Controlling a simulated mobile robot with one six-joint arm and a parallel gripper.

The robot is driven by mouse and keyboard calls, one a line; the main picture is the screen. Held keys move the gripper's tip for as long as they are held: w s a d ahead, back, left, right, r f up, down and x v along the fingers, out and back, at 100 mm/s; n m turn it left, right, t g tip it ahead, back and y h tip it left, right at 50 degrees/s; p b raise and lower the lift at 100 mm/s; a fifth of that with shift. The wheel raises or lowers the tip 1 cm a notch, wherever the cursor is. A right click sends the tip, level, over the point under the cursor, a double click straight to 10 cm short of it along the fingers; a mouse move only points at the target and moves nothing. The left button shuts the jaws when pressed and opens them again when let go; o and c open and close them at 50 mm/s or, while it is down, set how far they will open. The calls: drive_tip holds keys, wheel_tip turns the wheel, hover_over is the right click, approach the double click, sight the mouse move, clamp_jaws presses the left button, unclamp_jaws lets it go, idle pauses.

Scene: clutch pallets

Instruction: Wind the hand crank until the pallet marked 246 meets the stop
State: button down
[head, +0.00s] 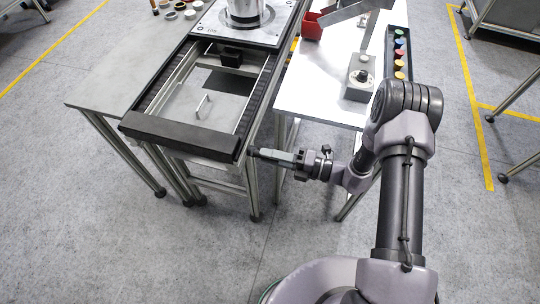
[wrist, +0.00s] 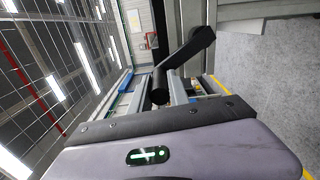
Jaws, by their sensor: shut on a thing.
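A pallet (head: 265,32) with a pale top carries a shiny metal cylinder (head: 245,10) at the far end of the conveyor (head: 160,92). Its small marking is too small to read surely. A thick dark bar (head: 180,135) crosses the conveyor's near end, with a long open gap between it and the pallet. My gripper (head: 275,155) is at the right side of the near end, shut on the hand crank's dark handle. In the wrist view, the black crank arm (wrist: 188,52) angles up right from the handle (wrist: 160,88) between my fingers, which partly hide it.
A small dark block (head: 231,57) sits at the pallet's near edge. A white table (head: 318,92) to the right holds a red bin (head: 311,27), a grey control box (head: 359,80) and a strip of coloured buttons (head: 400,53). Several small jars stand on the left bench (head: 120,62).

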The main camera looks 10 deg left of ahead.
drive_tip(key=shift+r, duration=0.1)
drive_tip(key=c, duration=1.3)
unclamp_jaws()
drive_tip(key=shift+o, duration=0.2)
drive_tip(key=s+d+p, duration=0.1)
drive_tip(key=d, duration=1.6)
drive_tip(key=shift+s+d+p, duration=0.15)
drive_tip(key=shift+d+p, duration=0.1)
drive_tip(key=shift+p, duration=0.15)
